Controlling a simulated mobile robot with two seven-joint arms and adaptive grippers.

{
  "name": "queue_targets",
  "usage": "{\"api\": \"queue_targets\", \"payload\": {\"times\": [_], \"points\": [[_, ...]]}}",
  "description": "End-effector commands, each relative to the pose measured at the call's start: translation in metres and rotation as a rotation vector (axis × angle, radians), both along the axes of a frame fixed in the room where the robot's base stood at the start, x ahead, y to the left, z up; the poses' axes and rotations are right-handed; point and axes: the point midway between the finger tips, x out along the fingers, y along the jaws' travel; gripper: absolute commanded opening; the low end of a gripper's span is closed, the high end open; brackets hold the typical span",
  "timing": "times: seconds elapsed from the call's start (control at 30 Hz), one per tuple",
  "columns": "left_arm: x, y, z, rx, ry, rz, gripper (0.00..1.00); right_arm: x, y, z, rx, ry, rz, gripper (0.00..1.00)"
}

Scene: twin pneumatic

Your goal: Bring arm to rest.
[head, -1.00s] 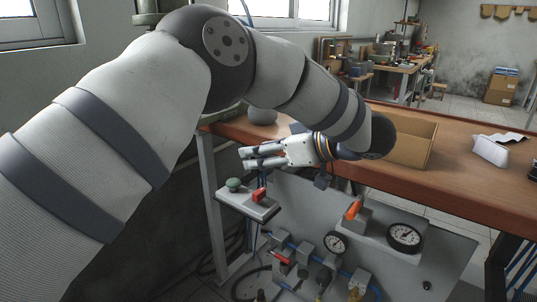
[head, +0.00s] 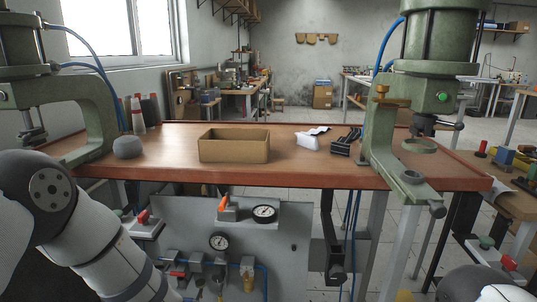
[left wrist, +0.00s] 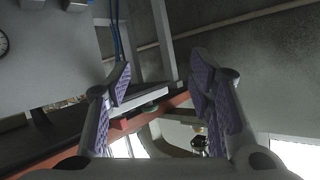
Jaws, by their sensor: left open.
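My left arm (head: 95,255) comes in low at the left edge of the head view, bent down beside the table front. Its gripper is outside the head view. In the left wrist view, my left gripper (left wrist: 160,84) shows two fingers with purple pads, spread wide with nothing between them. Beyond the fingers, the control box (left wrist: 148,101) with a red and a green button appears upside down, apart from the pads. A pale part of my right arm (head: 485,288) shows at the lower right corner; the right gripper is not seen.
The wooden table (head: 300,172) bears a cardboard box (head: 235,147), a grey round object (head: 127,147) and a white item (head: 306,142). Green presses stand left (head: 95,110) and right (head: 380,130). Below hangs a grey panel (head: 285,245) with gauges and valves. A side table (head: 515,190) stands right.

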Motion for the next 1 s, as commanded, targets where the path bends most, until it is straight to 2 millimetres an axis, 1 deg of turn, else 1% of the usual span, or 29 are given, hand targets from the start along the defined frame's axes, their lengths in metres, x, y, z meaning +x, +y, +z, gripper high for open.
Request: {"api": "queue_targets", "payload": {"times": [0.03, 0.07, 0.1, 0.17, 0.2, 0.27, 0.3, 0.37, 0.4, 0.5, 0.53, 0.6, 0.7, 1.0], "points": [[-0.023, -0.008, -0.026, -0.034, 0.081, -0.093, 0.48, 0.005, 0.000, 0.007, 0.000, -0.019, 0.000, 0.40], [-0.039, -0.013, -0.046, -0.064, 0.136, -0.147, 0.48, 0.007, 0.000, 0.009, 0.000, -0.024, -0.001, 0.40], [-0.064, -0.021, -0.070, -0.109, 0.217, -0.217, 0.48, 0.009, 0.000, 0.012, 0.000, -0.032, -0.001, 0.40], [-0.110, -0.032, -0.104, -0.185, 0.348, -0.305, 0.48, 0.013, 0.000, 0.016, 0.000, -0.045, -0.001, 0.40], [-0.145, -0.039, -0.122, -0.241, 0.441, -0.351, 0.48, 0.016, 0.000, 0.018, 0.001, -0.054, -0.002, 0.40], [-0.201, -0.048, -0.143, -0.324, 0.582, -0.408, 0.48, 0.019, 0.000, 0.022, 0.000, -0.066, -0.001, 0.40], [-0.239, -0.053, -0.151, -0.381, 0.677, -0.433, 0.48, 0.022, 0.000, 0.024, 0.001, -0.075, -0.002, 0.40], [-0.296, -0.060, -0.157, -0.461, 0.813, -0.461, 0.48, 0.025, 0.000, 0.027, 0.000, -0.087, -0.003, 0.40], [-0.330, -0.063, -0.157, -0.510, 0.897, -0.470, 0.48, 0.027, 0.000, 0.029, 0.001, -0.093, -0.003, 0.40], [-0.400, -0.068, -0.148, -0.608, 1.067, -0.477, 0.48, 0.031, 0.000, 0.033, 0.000, -0.106, -0.003, 0.40], [-0.416, -0.069, -0.145, -0.631, 1.107, -0.477, 0.48, 0.031, 0.000, 0.033, 0.000, -0.108, -0.003, 0.40], [-0.442, -0.071, -0.138, -0.668, 1.174, -0.474, 0.48, 0.032, 0.000, 0.034, 0.001, -0.112, -0.003, 0.40], [-0.458, -0.072, -0.133, -0.692, 1.218, -0.472, 0.48, 0.032, 0.000, 0.034, 0.001, -0.112, -0.003, 0.40], [-0.459, -0.073, -0.133, -0.694, 1.221, -0.473, 0.48, 0.032, 0.000, 0.034, 0.001, -0.110, -0.003, 0.40]]}}
